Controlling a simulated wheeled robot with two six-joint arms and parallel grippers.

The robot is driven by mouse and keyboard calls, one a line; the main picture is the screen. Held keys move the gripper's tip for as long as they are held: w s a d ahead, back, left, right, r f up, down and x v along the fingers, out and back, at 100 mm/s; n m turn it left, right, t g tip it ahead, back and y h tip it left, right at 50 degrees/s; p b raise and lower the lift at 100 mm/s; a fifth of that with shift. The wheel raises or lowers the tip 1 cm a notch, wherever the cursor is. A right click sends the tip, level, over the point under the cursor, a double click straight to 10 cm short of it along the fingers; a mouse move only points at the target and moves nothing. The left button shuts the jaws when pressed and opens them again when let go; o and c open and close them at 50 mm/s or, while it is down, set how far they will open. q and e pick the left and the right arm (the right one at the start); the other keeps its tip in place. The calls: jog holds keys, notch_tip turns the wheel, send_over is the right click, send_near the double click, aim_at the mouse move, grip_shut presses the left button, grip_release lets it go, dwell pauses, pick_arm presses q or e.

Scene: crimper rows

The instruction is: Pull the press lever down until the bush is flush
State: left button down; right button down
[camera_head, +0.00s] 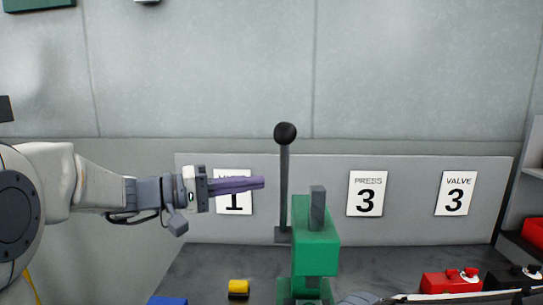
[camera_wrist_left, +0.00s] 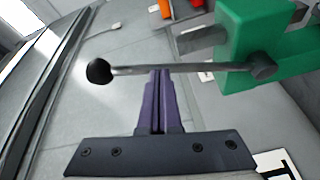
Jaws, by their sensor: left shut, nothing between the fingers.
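The green press (camera_head: 316,250) stands at the centre of the head view, with a grey ram (camera_head: 317,208) at its top. Its lever (camera_head: 284,180) is a dark rod standing upright, with a black ball knob (camera_head: 285,132) at the top. My left gripper (camera_head: 263,182) has purple fingers, shut and empty, pointing at the rod at mid-height from the left, with a small gap in the head view. In the left wrist view the lever (camera_wrist_left: 185,68) crosses just beyond the fingertips (camera_wrist_left: 158,72), its knob (camera_wrist_left: 99,71) left and the press (camera_wrist_left: 245,40) right. I cannot make out the bush.
A grey board behind carries a PRESS 3 sign (camera_head: 367,193), a VALVE 3 sign (camera_head: 456,193) and a partly covered sign (camera_head: 234,204). A yellow-and-black block (camera_head: 238,289), a blue block (camera_head: 167,300) and a red box (camera_head: 450,282) sit around the press.

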pick_arm(q)
jog(key=w+a+r+t, duration=0.3)
jog(key=a+r, duration=0.2)
jog(key=r+p+x, duration=0.1)
jog(key=p+x, duration=0.6)
jog(key=x, duration=0.3)
jog(key=shift+n+h, duration=0.3)
jog(key=shift+h, duration=0.1)
jog(key=shift+s+d+f+p, duration=0.1)
jog(key=shift+s+f+p, duration=0.1)
jog(key=shift+s+f, duration=0.4)
jog(key=shift+s+d+f+p, duration=0.1)
jog(key=shift+s+f+p, duration=0.05)
jog(key=shift+s, duration=0.7)
jog(key=shift+s+f+p, duration=0.2)
jog(key=shift+s+f, duration=0.2)
jog(key=shift+s, duration=0.35)
